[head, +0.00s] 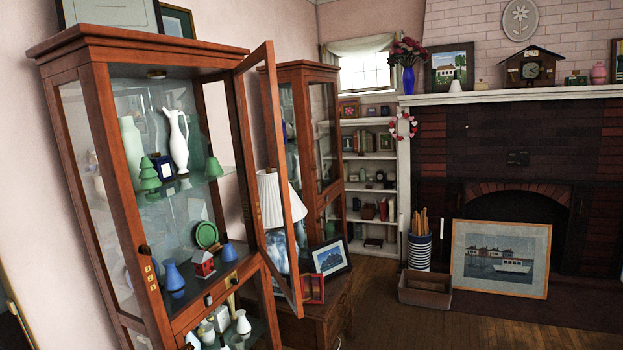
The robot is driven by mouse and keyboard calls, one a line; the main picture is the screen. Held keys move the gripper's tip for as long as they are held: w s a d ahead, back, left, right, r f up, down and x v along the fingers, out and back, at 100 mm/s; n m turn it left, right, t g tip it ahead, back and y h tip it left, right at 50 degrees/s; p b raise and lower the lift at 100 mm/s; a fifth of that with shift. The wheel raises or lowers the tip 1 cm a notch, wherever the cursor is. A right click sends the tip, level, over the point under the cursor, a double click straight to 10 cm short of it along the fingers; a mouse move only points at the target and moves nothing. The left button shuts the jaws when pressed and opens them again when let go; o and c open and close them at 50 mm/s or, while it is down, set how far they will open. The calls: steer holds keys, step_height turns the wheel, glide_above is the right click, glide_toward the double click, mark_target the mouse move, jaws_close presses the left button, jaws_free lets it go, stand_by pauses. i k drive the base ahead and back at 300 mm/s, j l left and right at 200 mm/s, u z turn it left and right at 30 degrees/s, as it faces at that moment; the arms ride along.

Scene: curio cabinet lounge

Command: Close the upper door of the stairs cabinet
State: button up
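The near wooden glass cabinet (98,150) stands at the left, and its upper door (285,215) is open. This framed glass door joins the cabinet's right front side and swings out to the right, with its free edge toward me. I cannot tell whether this is the stairs cabinet, as no stairs show. My gripper is not in view.
A second glass cabinet (304,66) stands behind, its upper door apparently shut. A low wooden table (325,308) with a lamp (268,212) and framed pictures (330,257) is close behind the open door. Wooden floor (395,325) is clear at lower right, before the fireplace.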

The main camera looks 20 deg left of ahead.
mark_target(266, 52)
steer(key=i+l+u, duration=0.2)
steer(key=i, duration=0.3)
steer(key=i+l+u, duration=0.25)
steer(key=i, duration=0.25)
steer(key=i+l+u, duration=1.25)
steer(key=l+u, duration=0.15)
steer(key=i+l, duration=0.15)
steer(key=l, duration=0.25)
steer(key=i+l, duration=0.1)
steer(key=l, duration=0.3)
steer(key=z, duration=0.05)
